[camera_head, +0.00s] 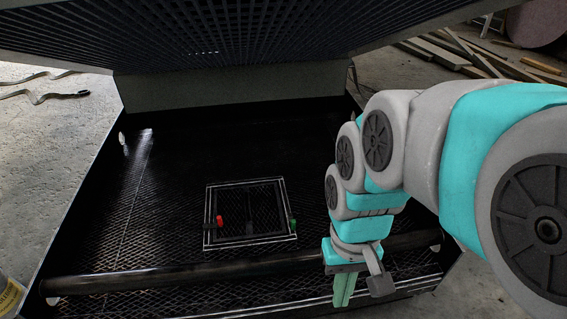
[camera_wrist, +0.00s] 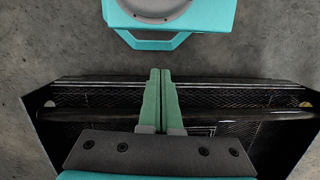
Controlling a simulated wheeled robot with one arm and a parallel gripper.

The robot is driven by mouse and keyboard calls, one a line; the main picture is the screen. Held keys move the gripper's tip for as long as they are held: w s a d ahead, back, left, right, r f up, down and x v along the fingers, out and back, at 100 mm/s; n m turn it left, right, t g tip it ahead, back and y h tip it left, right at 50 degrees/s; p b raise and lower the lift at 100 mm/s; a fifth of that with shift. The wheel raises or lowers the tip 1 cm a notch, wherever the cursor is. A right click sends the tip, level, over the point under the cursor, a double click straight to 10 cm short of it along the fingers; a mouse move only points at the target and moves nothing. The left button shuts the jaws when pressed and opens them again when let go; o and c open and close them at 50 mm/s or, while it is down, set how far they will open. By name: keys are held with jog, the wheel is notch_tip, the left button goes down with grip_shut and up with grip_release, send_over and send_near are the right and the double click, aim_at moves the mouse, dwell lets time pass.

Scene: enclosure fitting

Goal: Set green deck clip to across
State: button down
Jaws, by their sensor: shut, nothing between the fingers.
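A small green clip (camera_head: 293,223) sits at the right edge of a square framed panel (camera_head: 207,238) on the dark mesh deck in the head view. It is too small there to tell which way it is turned. A red clip (camera_head: 220,221) sits at the panel's left edge. My gripper (camera_head: 343,290) is at the front right, near the front bar and apart from the green clip. In the wrist view my gripper (camera_wrist: 160,75) has its two green fingers pressed together with nothing between them. The clips cannot be made out in the wrist view.
A dark round bar (camera_head: 190,276) runs across the enclosure's front, and also shows in the wrist view (camera_wrist: 235,116). A mesh cover (camera_head: 230,30) hangs over the back. Side walls bound the deck. The deck left of the panel is clear.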

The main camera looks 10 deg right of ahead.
jog(key=w+f+m+y+b, duration=0.2)
jog(key=w+f+m+y, duration=0.15)
jog(key=w, duration=0.85)
jog(key=w+f+m+y+b, duration=0.25)
jog(key=w+m, duration=0.25)
jog(key=w, duration=0.8)
jog(key=w+d+f+m+t+y+b, duration=0.2)
jog(key=w+d+f+m, duration=0.7)
jog(key=w+d+f, duration=0.5)
notch_tip(320, 180, down, 3)
jog(key=shift+d+f+y, duration=0.1)
jog(key=shift+d+y, duration=0.2)
jog(key=shift+d, duration=0.15)
